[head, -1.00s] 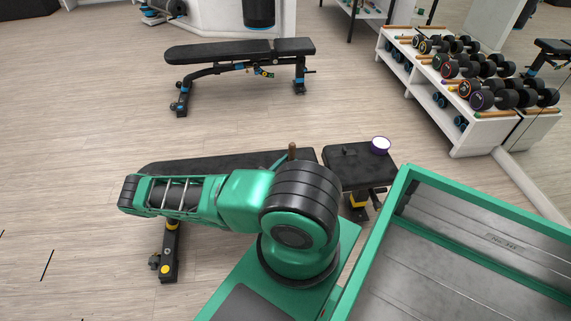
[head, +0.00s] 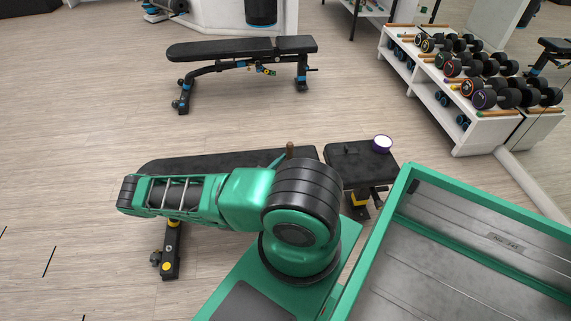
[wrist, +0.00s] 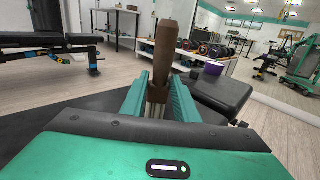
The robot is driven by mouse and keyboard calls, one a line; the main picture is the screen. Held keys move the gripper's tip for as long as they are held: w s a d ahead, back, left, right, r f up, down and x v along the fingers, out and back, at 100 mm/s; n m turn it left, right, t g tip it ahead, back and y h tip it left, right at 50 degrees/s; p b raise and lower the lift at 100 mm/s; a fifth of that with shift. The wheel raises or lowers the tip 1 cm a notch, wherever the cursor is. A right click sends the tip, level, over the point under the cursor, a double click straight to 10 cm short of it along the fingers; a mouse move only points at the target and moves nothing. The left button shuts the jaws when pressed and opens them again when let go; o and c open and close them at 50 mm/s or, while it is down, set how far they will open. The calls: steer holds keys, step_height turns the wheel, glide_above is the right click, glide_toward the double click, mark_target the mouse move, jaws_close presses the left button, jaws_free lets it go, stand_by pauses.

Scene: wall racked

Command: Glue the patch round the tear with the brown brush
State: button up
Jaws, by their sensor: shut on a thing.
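My gripper (wrist: 157,98) is shut on the brown brush (wrist: 164,50), whose handle stands upright between the green fingers in the wrist view. In the head view the tip of the brush handle (head: 290,149) shows just behind my arm; my gripper is hidden there. The near bench's long black pad (head: 220,159) lies behind and below my arm. A purple-rimmed tub with a white top (head: 382,143) stands on the bench's separate seat pad (head: 345,160). The tub also shows in the wrist view (wrist: 214,68), beyond the brush to the right. I cannot make out the tear or patch.
Another black bench (head: 240,47) stands farther back. A white rack of dumbbells (head: 470,85) stands at the right by a mirror. A green-rimmed grey tray (head: 480,250) fills the lower right. The floor between the benches is clear.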

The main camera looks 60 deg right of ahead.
steer(key=shift+w+a+f, duration=0.1)
steer(key=shift+w+a, duration=1.2)
steer(key=shift+w, duration=0.2)
steer(key=shift+w+a, duration=1.3)
steer(key=shift+w, duration=0.15)
steer(key=shift+w+a+r, duration=0.2)
steer(key=shift+w+a, duration=0.75)
steer(key=shift+w, duration=0.1)
steer(key=shift+w+a, duration=0.5)
steer(key=shift+w, duration=0.1)
steer(key=shift+s+d+f, duration=0.1)
steer(key=shift+s+d+f, duration=0.1)
steer(key=shift+s+d, duration=1.4)
steer(key=shift+s, duration=0.2)
steer(key=shift+s+d+f, duration=0.1)
steer(key=shift+s+d, duration=1.35)
steer(key=shift+s, duration=0.25)
steer(key=shift+s+d+r, duration=0.15)
steer(key=shift+s+d, duration=1.35)
steer(key=shift+s, duration=0.2)
steer(key=shift+w, duration=0.1)
